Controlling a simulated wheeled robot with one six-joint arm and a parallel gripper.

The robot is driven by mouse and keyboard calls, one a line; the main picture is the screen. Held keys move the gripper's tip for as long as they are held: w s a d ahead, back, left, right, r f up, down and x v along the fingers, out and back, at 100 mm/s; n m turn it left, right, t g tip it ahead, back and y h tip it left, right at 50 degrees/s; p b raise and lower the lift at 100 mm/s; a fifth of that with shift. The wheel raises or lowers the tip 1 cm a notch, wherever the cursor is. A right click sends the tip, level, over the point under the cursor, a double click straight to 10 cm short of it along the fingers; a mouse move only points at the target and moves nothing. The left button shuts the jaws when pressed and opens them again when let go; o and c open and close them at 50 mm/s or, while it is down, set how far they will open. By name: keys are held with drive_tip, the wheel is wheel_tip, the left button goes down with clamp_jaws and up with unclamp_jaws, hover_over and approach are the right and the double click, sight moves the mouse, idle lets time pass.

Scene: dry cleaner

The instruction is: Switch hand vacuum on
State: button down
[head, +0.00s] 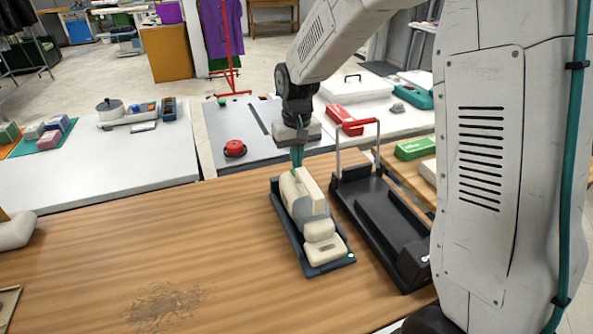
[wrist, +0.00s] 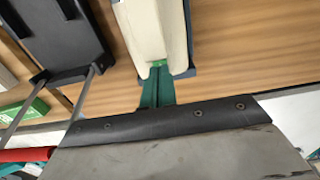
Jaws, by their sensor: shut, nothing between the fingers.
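The hand vacuum (head: 309,208) is cream with a grey band and lies in a dark blue-grey tray (head: 290,232) on the wooden table. A small green spot shows on the tray's near right corner. My gripper (head: 297,162) points down at the vacuum's far end, its teal fingers closed together with nothing held. In the wrist view the closed fingers (wrist: 158,82) reach the end of the cream vacuum body (wrist: 148,30). A bright green patch shows at their tips, and I cannot tell whether it is a switch or whether they touch it.
A black platform cart (head: 378,215) with a red-topped handle stands close to the right of the vacuum. The wooden table (head: 130,250) is mostly clear on the left, apart from a dark stain. A green box (head: 415,147) lies behind the cart.

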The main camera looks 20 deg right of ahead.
drive_tip(key=shift+f, duration=0.85)
idle(0.7)
drive_tip(key=shift+r, duration=3.5)
drive_tip(key=s, duration=0.1)
drive_tip(key=s+f+g, duration=0.1)
drive_tip(key=s, duration=0.1)
drive_tip(key=shift+s+d, duration=0.1)
drive_tip(key=shift+s, duration=0.05)
drive_tip(key=s+d+r, duration=0.1)
drive_tip(key=s+r, duration=0.2)
drive_tip(key=s, duration=0.6)
drive_tip(key=s+d+r+t, duration=0.1)
drive_tip(key=s+r, duration=0.2)
drive_tip(key=s, duration=0.7)
drive_tip(key=s+d+r+t, duration=0.1)
drive_tip(key=s+r, duration=0.2)
drive_tip(key=s, duration=0.6)
drive_tip(key=shift+s, duration=0.35)
